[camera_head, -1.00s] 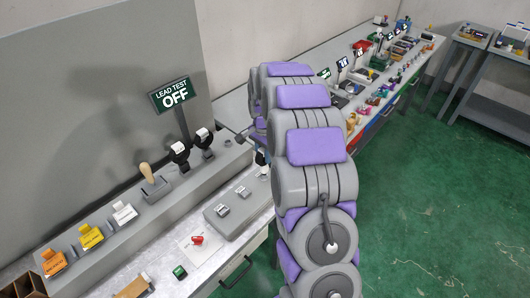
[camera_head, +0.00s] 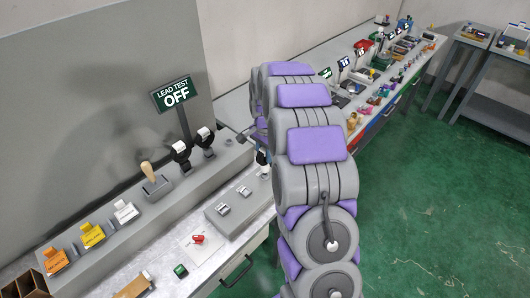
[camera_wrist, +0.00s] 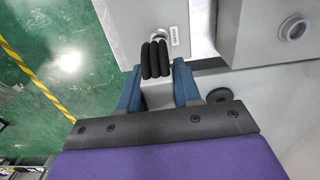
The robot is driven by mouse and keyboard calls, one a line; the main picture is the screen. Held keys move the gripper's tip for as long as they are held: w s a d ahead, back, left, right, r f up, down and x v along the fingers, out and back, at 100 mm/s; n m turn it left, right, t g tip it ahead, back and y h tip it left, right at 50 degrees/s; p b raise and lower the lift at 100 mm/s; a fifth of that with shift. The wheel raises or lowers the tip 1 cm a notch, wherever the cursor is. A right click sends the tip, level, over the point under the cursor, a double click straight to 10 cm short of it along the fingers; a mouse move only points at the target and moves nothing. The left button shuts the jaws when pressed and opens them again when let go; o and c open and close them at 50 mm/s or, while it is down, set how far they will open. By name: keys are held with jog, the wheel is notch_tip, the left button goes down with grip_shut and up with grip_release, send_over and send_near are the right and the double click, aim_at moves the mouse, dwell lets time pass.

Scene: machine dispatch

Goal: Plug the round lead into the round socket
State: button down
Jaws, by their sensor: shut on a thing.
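In the head view the grey socket box (camera_head: 222,224) stands on the bench, and my arm hides most of my gripper. The lead test sign (camera_head: 174,94) reads OFF.
A raised grey ledge (camera_wrist: 250,35) with a round ring (camera_wrist: 293,27) lies right of the box in the wrist view. A wooden-handled lever (camera_head: 149,172), black holders and coloured tags stand on the ledge.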

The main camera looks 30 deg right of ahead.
jog(key=shift+f, duration=0.85)
jog(key=shift+c, duration=1.5)
grip_release()
jog(key=shift+r, duration=0.15)
jog(key=shift+r+p, duration=0.95)
jog(key=shift+r, duration=1.9)
